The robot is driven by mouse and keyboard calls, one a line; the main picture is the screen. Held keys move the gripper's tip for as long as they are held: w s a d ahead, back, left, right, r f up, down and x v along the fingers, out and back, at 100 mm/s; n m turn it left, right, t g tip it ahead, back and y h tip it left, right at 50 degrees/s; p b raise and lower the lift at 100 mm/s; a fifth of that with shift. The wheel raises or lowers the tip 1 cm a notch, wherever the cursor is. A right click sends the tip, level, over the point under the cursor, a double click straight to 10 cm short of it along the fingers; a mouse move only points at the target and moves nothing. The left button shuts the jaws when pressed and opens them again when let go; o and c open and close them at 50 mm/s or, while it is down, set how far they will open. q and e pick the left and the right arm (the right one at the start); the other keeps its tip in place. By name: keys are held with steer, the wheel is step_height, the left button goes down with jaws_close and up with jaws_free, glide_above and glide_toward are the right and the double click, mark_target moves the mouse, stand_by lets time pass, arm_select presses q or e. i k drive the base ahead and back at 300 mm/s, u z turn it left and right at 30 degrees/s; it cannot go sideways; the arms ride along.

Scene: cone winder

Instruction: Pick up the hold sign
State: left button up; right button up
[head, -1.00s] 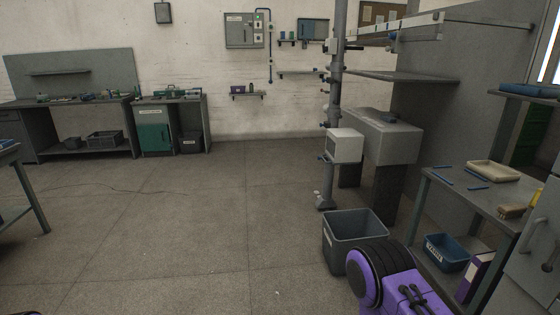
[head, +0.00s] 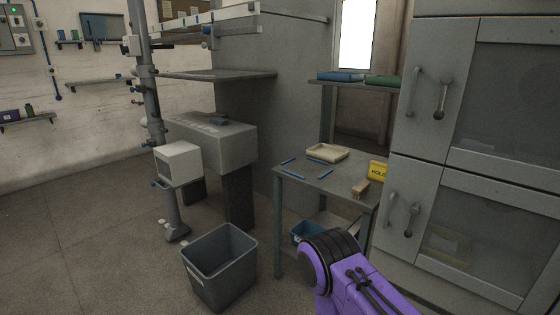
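The hold sign (head: 378,171) is a small yellow plate with dark "HOLD" lettering. It stands near the right end of the grey side table (head: 332,186), close to the grey cabinet. My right arm shows as a purple link with a black joint at the bottom centre-right, in front of the table and below the sign. Its gripper is out of view. My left arm and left gripper are out of view.
A tall grey cabinet (head: 433,100) borders the right. Floor at left is open.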

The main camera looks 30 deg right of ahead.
mark_target(376, 172)
steer(key=z, duration=1.05)
steer(key=i, duration=0.9)
steer(key=z, duration=4.2)
steer(key=k, duration=1.4)
steer(key=u, duration=0.3)
